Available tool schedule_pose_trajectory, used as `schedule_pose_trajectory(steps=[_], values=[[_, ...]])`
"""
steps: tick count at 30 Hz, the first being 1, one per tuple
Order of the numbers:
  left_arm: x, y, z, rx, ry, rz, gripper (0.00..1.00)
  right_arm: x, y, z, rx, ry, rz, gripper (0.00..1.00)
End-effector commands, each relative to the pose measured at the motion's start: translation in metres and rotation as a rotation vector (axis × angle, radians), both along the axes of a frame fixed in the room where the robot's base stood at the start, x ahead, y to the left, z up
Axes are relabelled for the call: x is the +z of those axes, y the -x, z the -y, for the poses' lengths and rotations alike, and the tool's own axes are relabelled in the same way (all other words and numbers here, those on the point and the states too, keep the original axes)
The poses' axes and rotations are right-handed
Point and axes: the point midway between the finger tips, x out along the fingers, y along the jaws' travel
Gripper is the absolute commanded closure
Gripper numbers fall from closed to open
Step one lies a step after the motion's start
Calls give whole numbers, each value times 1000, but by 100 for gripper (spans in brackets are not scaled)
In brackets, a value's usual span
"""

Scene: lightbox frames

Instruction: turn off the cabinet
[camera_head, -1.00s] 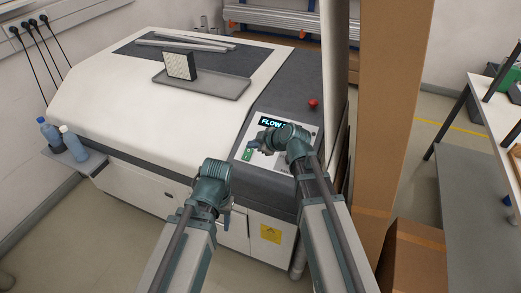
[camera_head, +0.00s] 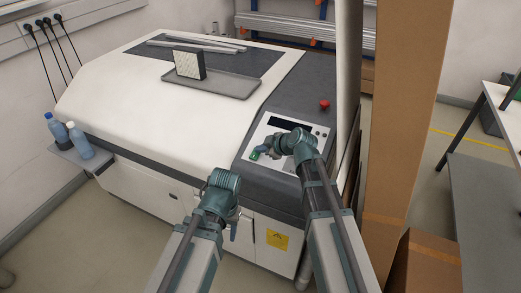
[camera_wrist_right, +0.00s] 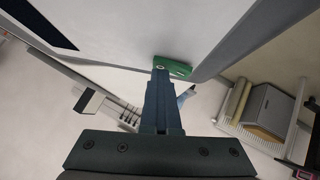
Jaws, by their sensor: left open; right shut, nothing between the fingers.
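The cabinet (camera_head: 115,92) is a large white and dark grey machine with a control panel (camera_head: 255,140) at its right front corner. The panel's display (camera_head: 290,124) is dark; it also shows dark in the right wrist view (camera_wrist_right: 38,22). My right gripper (camera_head: 261,151) is shut and empty at the green switch (camera_head: 254,156) on the panel. In the right wrist view its fingertips (camera_wrist_right: 160,76) are at the green switch (camera_wrist_right: 174,66), seemingly touching it. My left gripper (camera_head: 233,229) is open and empty in front of the cabinet, below its top edge.
A red button (camera_head: 324,104) sits above the panel. A grey tray (camera_head: 220,88) with an upright filter-like block (camera_head: 189,63) lies on the cabinet top. Two blue bottles (camera_head: 78,141) stand on a side shelf at left. A tall cardboard box (camera_head: 400,110) stands close at right.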

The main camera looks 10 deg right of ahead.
Motion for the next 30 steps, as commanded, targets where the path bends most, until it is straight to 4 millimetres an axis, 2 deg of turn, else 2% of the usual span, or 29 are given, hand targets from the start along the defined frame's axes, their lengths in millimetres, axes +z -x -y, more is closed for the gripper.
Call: schedule_pose_trajectory(steps=[8,18,30], values=[[0,0,0,0,0,0,50,-1,2,0,1,6,-2,100],[-1,0,0,0,0,0,50,-2,16,-8,4,4,-5,100],[1,0,0,0,0,0,50,0,15,-8,1,3,-2,100]])
